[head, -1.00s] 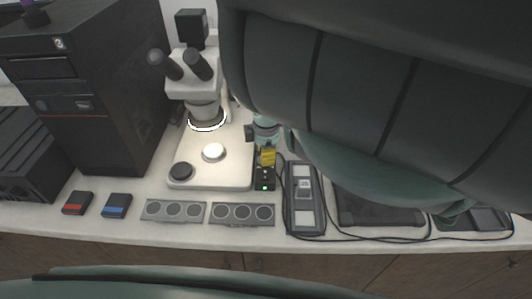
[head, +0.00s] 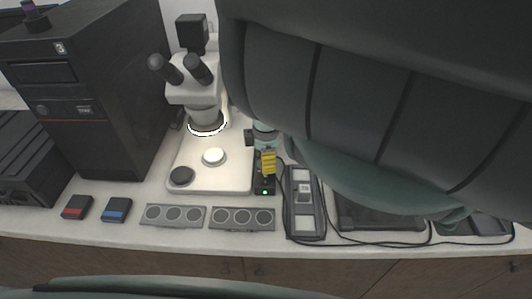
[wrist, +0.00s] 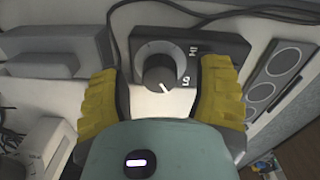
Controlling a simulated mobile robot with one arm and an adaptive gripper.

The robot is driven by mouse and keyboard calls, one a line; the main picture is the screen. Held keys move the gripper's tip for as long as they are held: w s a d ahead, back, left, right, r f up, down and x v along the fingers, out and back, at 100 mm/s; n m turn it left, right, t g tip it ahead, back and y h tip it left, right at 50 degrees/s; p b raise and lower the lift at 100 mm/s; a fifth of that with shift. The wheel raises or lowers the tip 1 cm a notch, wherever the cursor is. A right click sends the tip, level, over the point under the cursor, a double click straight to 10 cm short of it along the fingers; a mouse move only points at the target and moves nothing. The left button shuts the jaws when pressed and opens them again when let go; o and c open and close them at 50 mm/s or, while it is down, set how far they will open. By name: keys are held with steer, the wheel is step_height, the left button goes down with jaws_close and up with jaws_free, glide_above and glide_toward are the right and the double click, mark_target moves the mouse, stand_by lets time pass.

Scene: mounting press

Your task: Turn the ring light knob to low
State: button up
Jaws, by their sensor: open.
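The ring light control box (wrist: 205,50) is black, with HI and LO marks. Its round dark knob (wrist: 159,70) has a white pointer line aimed toward the bottom of the wrist view, slightly right, near the LO side. In the head view the box (head: 265,190) shows a green light at its front, and my gripper hides much of it. My gripper (wrist: 160,72) is open, its yellow-padded fingers on either side of the knob with gaps visible. It also shows in the head view (head: 268,163). The ring light (head: 207,129) glows under the microscope.
The microscope base (head: 225,180) stands left of the box. Two grey three-hole trays (head: 174,224) (head: 243,228) lie in front. A long grey device (head: 304,226) with cables is close on the right. Red (head: 76,207) and blue (head: 117,209) boxes lie at left.

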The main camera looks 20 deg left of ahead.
step_height(320, 180, up, 5)
steer(key=shift+d+r, duration=0.1)
steer(key=shift+d, duration=0.05)
steer(key=shift+s+r, duration=0.15)
steer(key=shift+r, duration=0.9)
